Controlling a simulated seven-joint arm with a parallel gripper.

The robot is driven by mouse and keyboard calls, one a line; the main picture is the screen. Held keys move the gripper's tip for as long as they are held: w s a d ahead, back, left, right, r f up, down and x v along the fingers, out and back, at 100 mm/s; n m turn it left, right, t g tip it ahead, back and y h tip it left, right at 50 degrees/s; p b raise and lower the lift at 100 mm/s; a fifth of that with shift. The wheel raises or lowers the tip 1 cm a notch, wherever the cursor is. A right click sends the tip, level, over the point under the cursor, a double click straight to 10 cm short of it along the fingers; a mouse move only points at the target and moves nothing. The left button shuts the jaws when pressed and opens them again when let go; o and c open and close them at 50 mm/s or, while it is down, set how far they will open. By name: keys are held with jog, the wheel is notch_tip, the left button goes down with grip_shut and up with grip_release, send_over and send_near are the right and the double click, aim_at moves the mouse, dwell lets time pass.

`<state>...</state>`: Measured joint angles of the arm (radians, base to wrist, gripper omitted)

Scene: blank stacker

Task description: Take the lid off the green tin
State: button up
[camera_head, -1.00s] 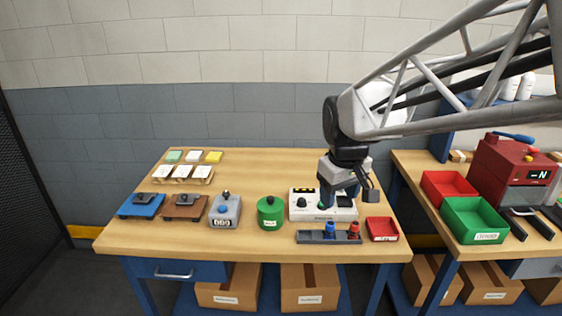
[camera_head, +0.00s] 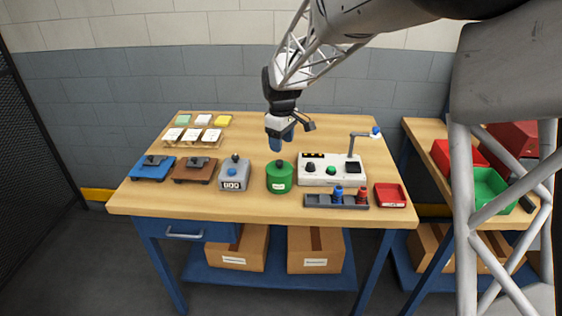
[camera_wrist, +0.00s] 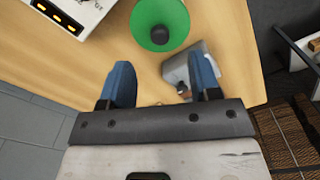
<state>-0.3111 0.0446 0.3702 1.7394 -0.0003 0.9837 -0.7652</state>
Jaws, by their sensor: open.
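The green tin (camera_head: 279,182) stands upright on the wooden table near its front edge. Its green lid (camera_head: 279,168) is on, with a dark round knob (camera_head: 279,163) on top. In the wrist view the lid (camera_wrist: 146,22) shows from above with its knob (camera_wrist: 160,35), beyond the fingertips. My gripper (camera_head: 282,146) is above the table, over and slightly behind the tin, apart from it. In the wrist view its two blue fingers (camera_wrist: 163,82) are spread with nothing between them.
A grey counter device (camera_head: 235,176) stands just left of the tin. A white panel with knobs and a lamp (camera_head: 318,180) is to the right. A dark rack (camera_head: 320,201) and red tray (camera_head: 390,194) lie at front right. Open table lies behind the tin.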

aim_at(279, 161)
jog(key=shift+w+a+f, duration=0.3)
jog(key=shift+w+a, duration=0.05)
jog(key=shift+a, duration=0.1)
jog(key=shift+f, duration=1.3)
jog(key=shift+d+f, duration=0.1)
jog(key=shift+f, duration=2.5)
